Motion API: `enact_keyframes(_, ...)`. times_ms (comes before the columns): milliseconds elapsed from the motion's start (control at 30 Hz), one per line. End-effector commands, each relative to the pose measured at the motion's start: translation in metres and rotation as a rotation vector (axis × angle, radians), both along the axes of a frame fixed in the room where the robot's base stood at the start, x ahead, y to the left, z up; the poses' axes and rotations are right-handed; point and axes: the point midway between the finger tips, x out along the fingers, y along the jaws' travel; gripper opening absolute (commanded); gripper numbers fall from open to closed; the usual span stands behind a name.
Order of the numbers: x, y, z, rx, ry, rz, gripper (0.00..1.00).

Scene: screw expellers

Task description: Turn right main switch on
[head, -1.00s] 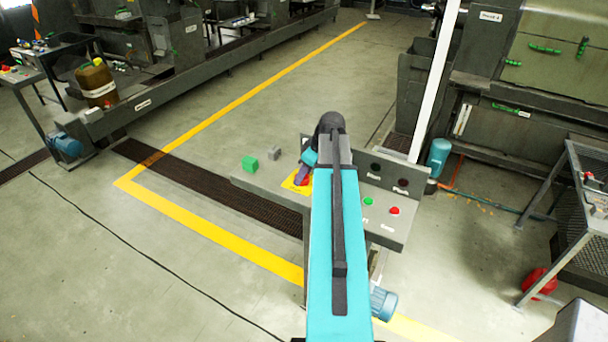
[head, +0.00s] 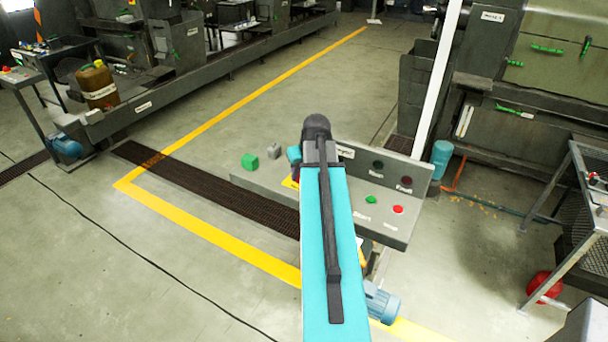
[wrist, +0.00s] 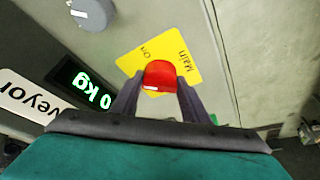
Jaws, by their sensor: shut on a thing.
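The main switch is a red knob (wrist: 160,74) on a yellow plate (wrist: 187,58) marked "Main" and "On" in the wrist view. My gripper (wrist: 160,82) has its two dark fingers on either side of the red knob and is shut on it. A small white mark shows on the knob's near edge. The plate belongs to the grey control console (head: 262,190).
The console carries a green block (head: 250,162), a grey knob (head: 274,151), a green button (head: 370,199) and a red button (head: 398,209). Its upright back panel (head: 420,179) stands behind. A lit "0 kg" display (wrist: 83,84) is left of the gripper in the wrist view.

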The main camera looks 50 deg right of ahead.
Motion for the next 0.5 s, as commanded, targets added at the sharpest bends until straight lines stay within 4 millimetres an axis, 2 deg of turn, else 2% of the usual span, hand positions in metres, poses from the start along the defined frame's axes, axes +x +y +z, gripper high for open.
enact_keyframes(500, 0.0028, 0.0029, -0.0008, -0.001, 0.0, -0.39, 0.19)
